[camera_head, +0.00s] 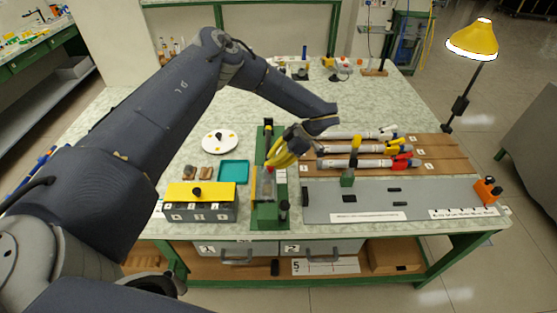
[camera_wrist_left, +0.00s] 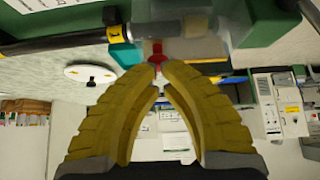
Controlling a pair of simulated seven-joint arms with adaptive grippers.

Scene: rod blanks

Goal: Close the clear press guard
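The press (camera_head: 268,215) is a green frame on the table's front middle, with a dark column. The clear guard (camera_head: 264,184) is a see-through piece low on the press, partly covered by my gripper; its exact angle is hard to tell. In the left wrist view the clear guard (camera_wrist_left: 205,22) spans the top, with a red piece (camera_wrist_left: 157,50) just beyond my fingertips. My left gripper (camera_head: 272,164) has yellow fingers, also in the left wrist view (camera_wrist_left: 161,78). My right gripper is out of view.
A yellow-topped box (camera_head: 200,191), a teal tray (camera_head: 233,171) and a white disc (camera_head: 221,138) stand left of the press. A grey mat (camera_head: 380,198) and a brown rack (camera_head: 440,150) with several rods lie right. A yellow lamp (camera_head: 472,40) stands at right.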

